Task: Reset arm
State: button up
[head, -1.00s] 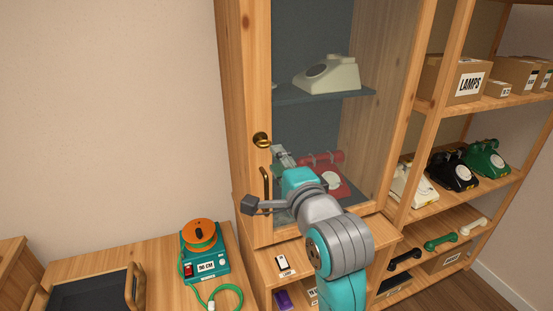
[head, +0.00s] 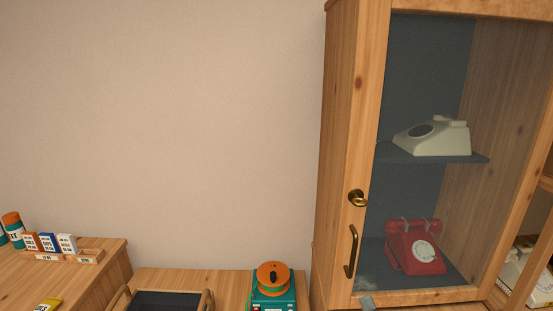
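Most of my arm is out of view in the head view. Only a small grey piece (head: 367,301) shows at the bottom edge, in front of the cabinet's lower frame; it looks like part of my gripper, and its fingers cannot be made out. The glass-fronted wooden cabinet (head: 344,130) stands at the right with its door shut. Its dark pull handle (head: 351,252) and brass knob (head: 357,198) are free, with nothing on them.
Behind the glass, a cream phone (head: 437,137) sits on the upper shelf and a red dial phone (head: 414,247) below. A teal device with an orange reel (head: 273,278) and a dark tray (head: 165,303) stand on the low counter. Small labelled boxes (head: 48,241) stand far left.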

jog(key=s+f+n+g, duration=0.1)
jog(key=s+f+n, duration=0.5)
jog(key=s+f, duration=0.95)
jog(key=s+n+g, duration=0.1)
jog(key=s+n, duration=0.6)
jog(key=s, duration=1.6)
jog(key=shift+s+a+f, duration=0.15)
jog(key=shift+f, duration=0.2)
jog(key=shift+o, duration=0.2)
